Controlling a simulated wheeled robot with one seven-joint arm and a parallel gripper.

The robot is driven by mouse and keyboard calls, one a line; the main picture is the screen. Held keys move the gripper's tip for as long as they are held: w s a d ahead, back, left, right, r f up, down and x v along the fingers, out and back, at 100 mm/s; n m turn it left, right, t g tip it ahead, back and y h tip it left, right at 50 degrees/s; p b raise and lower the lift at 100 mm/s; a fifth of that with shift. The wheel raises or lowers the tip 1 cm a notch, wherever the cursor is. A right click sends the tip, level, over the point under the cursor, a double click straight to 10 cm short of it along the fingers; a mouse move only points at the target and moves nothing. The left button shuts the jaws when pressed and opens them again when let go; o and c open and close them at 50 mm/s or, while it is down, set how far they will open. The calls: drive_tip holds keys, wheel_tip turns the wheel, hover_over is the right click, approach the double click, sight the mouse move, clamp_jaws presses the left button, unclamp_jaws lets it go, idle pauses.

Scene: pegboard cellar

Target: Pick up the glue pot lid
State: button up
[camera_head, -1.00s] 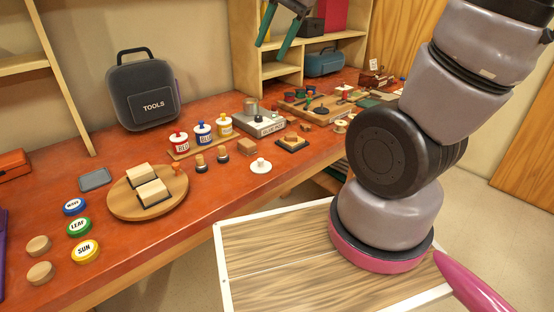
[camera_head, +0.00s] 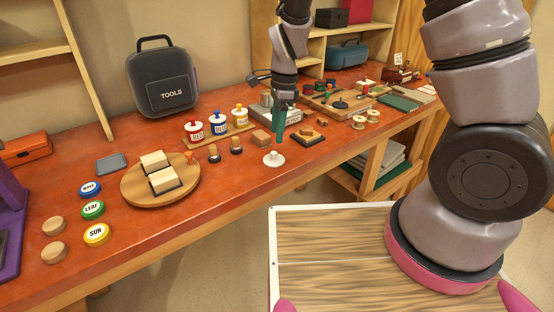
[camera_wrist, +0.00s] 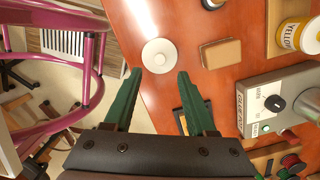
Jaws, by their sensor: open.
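The glue pot lid (camera_head: 273,159) is a small white disc with a pale knob, lying on the red-brown bench near its front edge. In the wrist view the lid (camera_wrist: 159,55) sits just beyond the gap between my fingertips. My gripper (camera_head: 279,137) has dark green fingers pointing down, above and close to the lid. In the wrist view my gripper (camera_wrist: 158,76) is open and empty, with both fingers apart. The grey glue pot base (camera_wrist: 285,98), labelled GLUE POT and with a black dial, is at the right there; my arm partly hides it in the head view.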

sight(274, 152)
drive_tip(key=f, duration=0.7)
drive_tip(key=shift+s+a+f, duration=0.1)
drive_tip(key=shift+a, duration=0.3)
clamp_jaws()
